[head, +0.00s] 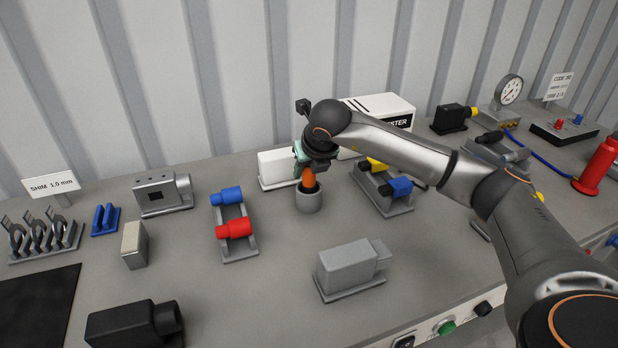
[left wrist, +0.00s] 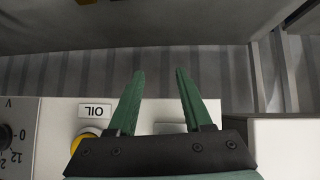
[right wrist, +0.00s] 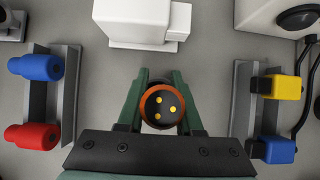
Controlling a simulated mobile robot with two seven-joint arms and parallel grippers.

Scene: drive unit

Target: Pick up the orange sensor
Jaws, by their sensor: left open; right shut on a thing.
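The orange sensor (head: 308,180) stands upright at a grey cylindrical cup (head: 309,200) on the bench, its lower end hidden by the cup. My right gripper (head: 307,166) is above it, with its green fingers shut on the sensor. In the right wrist view the sensor (right wrist: 166,106) shows end-on between the fingertips, with an orange rim and yellow contacts on a dark face. My left gripper (left wrist: 155,88) is open and empty in the left wrist view, near a white panel marked OIL. The left gripper is not in the head view.
A rack with blue and red connectors (head: 240,245) stands left of the cup. A rack with yellow and blue connectors (head: 393,207) stands to the right. A white box (head: 276,170) is behind. A grey block (head: 346,267) sits in front. The bench just before the cup is clear.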

